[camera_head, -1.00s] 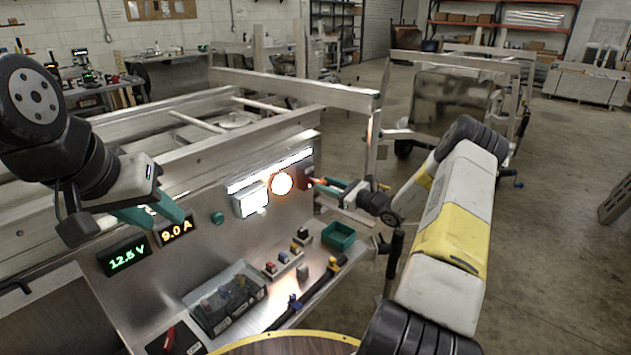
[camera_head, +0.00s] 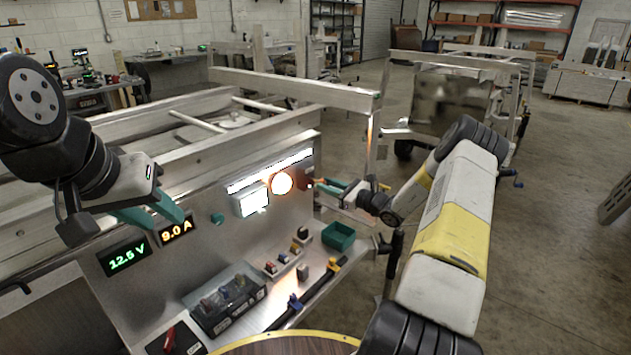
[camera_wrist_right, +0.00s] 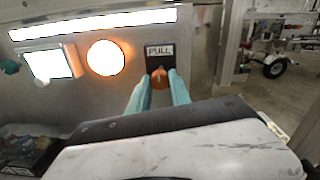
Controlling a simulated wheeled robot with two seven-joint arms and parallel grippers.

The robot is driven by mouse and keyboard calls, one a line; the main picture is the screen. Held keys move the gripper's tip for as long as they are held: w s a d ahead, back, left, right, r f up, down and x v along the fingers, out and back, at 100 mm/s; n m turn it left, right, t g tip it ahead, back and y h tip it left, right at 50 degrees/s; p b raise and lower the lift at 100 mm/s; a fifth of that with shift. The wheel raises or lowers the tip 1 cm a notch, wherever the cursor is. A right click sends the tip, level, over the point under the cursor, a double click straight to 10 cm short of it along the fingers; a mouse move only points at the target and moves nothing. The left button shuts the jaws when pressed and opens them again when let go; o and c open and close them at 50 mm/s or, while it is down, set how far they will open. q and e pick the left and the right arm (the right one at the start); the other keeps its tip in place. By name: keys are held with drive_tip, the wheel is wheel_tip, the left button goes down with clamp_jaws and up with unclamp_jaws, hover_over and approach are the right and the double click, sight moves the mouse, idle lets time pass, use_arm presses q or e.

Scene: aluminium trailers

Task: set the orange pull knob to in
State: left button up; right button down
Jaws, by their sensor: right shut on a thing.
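The orange pull knob (camera_wrist_right: 160,78) sits under a black plate marked PULL (camera_wrist_right: 159,51) on the metal panel. In the right wrist view, my right gripper (camera_wrist_right: 161,84) has its two teal fingers on either side of the knob, shut on it. In the head view, the right gripper (camera_head: 322,184) reaches the panel's right end, and its fingertips hide most of the knob. My left gripper (camera_head: 172,215) is in front of the panel's left part, near the displays, with its teal fingers apart and nothing visible between them.
A round lit lamp (camera_head: 281,183), a lit square (camera_head: 250,201) and a light bar (camera_head: 270,170) are left of the knob. A green bin (camera_head: 338,236), small parts and a clear-lidded box (camera_head: 226,303) stand on the shelf below. Number displays (camera_head: 124,257) are at left.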

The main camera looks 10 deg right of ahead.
sight(320, 181)
idle(0.6)
drive_tip(key=x, duration=0.3)
drive_tip(key=shift+w, duration=0.2)
drive_tip(key=shift+r, duration=0.1)
drive_tip(key=c, duration=1.2)
unclamp_jaws()
drive_tip(key=shift+a, duration=0.1)
drive_tip(key=shift+o, duration=0.2)
drive_tip(key=v, duration=0.7)
drive_tip(key=shift+s+d, duration=0.25)
drive_tip(key=shift+s, duration=0.05)
